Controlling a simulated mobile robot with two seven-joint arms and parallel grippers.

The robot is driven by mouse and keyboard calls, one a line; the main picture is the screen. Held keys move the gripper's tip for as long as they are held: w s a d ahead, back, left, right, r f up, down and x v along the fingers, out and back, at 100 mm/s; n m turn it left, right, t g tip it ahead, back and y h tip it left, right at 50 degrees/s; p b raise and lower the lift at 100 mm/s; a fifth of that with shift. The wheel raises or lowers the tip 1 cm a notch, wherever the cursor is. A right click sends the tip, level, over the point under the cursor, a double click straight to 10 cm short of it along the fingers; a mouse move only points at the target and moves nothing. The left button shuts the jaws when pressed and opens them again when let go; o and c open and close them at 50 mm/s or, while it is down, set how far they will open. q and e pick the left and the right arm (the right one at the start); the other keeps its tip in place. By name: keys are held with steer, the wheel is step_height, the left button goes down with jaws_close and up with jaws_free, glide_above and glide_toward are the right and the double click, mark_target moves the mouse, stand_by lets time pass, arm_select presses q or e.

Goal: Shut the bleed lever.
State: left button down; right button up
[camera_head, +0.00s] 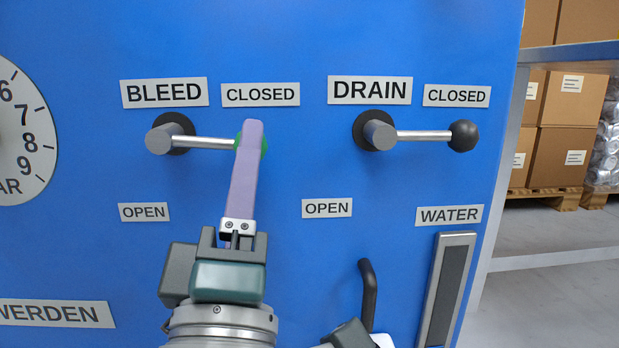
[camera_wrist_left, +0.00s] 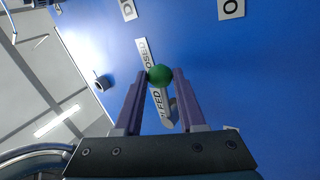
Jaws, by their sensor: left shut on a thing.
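The bleed lever (camera_head: 205,142) is on the blue panel, under the BLEED label (camera_head: 164,92). Its rod runs from a grey hub at the left, nearly level, to a green knob (camera_head: 265,147) at the right, below the CLOSED label (camera_head: 260,94). My left gripper (camera_head: 252,130) comes from below, and its purple fingers are shut on the green knob, hiding much of it. In the left wrist view the green knob (camera_wrist_left: 160,75) sits between the two fingertips. My right gripper is not recognisable in either view.
The drain lever (camera_head: 423,135), with a black knob, points right beside its own CLOSED label (camera_head: 456,96). OPEN labels (camera_head: 144,212) sit lower. A black handle (camera_head: 367,295) and a WATER gauge (camera_head: 448,290) are at the lower right. A dial (camera_head: 20,140) is at left.

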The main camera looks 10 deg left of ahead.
arm_select(q)
steer(key=shift+d+r+n+y, duration=0.1)
steer(key=shift+r+n+y, duration=0.25)
steer(key=shift+n, duration=0.25)
steer(key=c, duration=0.5)
jaws_free()
steer(key=p+v, duration=0.1)
steer(key=v, duration=0.9)
